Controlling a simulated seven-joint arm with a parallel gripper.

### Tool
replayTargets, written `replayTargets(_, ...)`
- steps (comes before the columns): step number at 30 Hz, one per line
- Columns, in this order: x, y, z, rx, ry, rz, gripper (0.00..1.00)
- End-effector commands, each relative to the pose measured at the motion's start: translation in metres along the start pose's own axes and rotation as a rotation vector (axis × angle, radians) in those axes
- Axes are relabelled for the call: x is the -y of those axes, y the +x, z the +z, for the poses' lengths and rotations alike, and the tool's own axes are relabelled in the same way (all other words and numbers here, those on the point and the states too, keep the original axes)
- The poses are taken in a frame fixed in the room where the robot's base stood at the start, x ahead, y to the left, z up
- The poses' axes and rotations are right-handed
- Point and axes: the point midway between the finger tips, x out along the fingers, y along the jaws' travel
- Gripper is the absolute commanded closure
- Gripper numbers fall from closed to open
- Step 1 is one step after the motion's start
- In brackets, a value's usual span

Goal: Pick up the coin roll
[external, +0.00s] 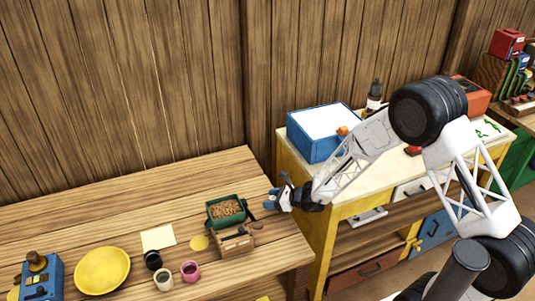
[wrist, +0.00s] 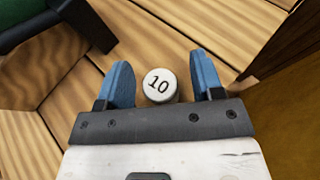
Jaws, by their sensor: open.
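A short white cylinder marked 10, which looks like the coin roll (wrist: 159,84), stands on the wooden table in the wrist view. My gripper (wrist: 161,62) is open, with one blue finger on each side of it. A gap shows between the roll and each finger, wider on the right. In the external view my gripper (external: 271,199) is low over the table's right end. I cannot make out the roll there; the gripper seems to hide it.
A green tray (external: 226,223) of brown bits and a small wooden box (external: 235,248) are just left of my gripper. A yellow plate (external: 102,270) and small cups are further left. A yellow-framed cabinet (external: 318,228) stands close on the right.

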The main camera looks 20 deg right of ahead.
Motion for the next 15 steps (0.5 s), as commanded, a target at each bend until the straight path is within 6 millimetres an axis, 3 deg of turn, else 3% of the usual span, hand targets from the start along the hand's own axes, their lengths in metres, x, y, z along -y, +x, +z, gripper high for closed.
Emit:
replayTargets(5, -0.0003, 0.0116, 0.0005, 0.001, -0.001, 0.001, 0.39)
replayTargets(15, -0.0001, 0.0127, 0.0005, 0.001, -0.001, 0.000, 0.39)
